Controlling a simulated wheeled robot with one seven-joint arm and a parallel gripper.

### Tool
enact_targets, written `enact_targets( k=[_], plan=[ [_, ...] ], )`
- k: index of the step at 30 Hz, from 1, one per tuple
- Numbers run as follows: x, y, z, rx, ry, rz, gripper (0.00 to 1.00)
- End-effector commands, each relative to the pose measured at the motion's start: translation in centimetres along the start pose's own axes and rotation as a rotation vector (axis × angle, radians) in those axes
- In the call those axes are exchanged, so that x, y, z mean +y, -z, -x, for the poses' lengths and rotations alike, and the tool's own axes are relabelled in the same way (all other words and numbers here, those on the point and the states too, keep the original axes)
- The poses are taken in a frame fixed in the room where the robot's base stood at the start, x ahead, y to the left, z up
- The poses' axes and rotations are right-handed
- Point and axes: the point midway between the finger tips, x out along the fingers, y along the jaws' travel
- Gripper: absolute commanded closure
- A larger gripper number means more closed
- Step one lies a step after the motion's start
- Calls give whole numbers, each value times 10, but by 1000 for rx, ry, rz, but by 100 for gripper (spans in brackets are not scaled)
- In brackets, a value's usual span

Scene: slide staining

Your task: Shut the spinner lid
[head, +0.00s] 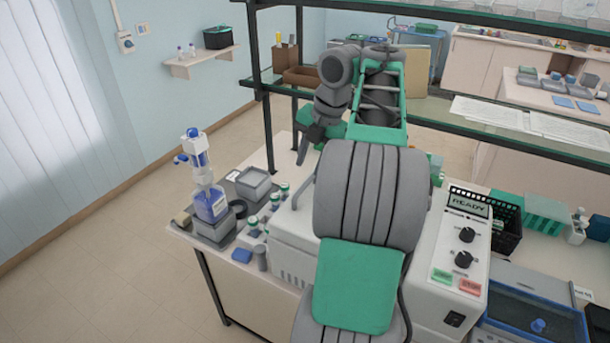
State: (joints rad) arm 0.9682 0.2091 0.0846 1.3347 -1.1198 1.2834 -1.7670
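The spinner is likely the large off-white machine (425,290) on the bench. Its control panel shows a READY display (468,206) and two black knobs. Part of a pale housing (291,262) shows to the left of my arm. My gripper (303,152) is dark grey and sits above the far left part of the bench, pointing down. It appears edge-on, so its finger gap cannot be made out. I see nothing in it.
A black basket (507,238) and a blue-framed box (530,318) are at the right. Glass shelves on black posts (256,55) cross behind my arm.

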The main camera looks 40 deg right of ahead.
Motion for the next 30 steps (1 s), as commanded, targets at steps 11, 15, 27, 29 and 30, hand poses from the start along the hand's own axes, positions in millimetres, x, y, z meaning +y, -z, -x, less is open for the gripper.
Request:
enact_targets(
  k=[11, 15, 27, 29, 30],
  plan=[
    [0, 1, -52, 1, 1, 1, 66],
    [0, 0, -54, -1, 1, 1, 66],
    [0, 0, -54, -1, 1, 0, 89],
    [0, 0, -54, -1, 1, 0, 94],
    [0, 0, -54, -1, 1, 0, 97]
  ],
)
